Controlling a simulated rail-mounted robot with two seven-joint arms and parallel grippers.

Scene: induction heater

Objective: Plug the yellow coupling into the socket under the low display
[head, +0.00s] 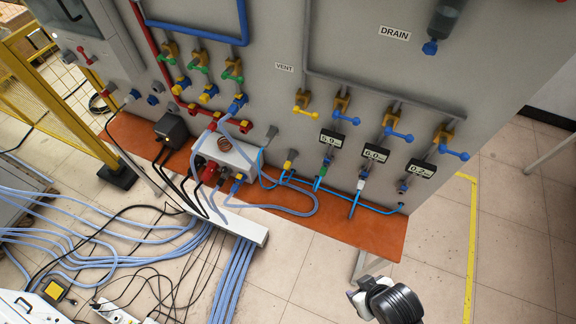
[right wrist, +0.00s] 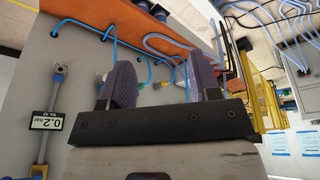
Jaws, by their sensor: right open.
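The yellow coupling (head: 290,160) is at the panel's foot, above the orange shelf, at the end of a blue hose. Three displays hang in a row: the left one (head: 333,138), the middle one (head: 375,153) and the right one (head: 420,168), lowest in the picture, reading about 0.2. A bare-looking socket (head: 403,188) is under the right one; it also shows in the right wrist view (right wrist: 60,72). Green and white couplings sit under the other two. My right gripper (right wrist: 163,82) is open and empty, away from the panel, with its fingers apart. My left gripper is not in view.
The orange shelf (head: 340,228) runs along the panel. Blue hoses (head: 300,212) loop over it, and a white junction box (head: 225,158) stands left of the yellow coupling. Many cables cover the floor at left. Floor at right is clear up to the yellow line (head: 471,250).

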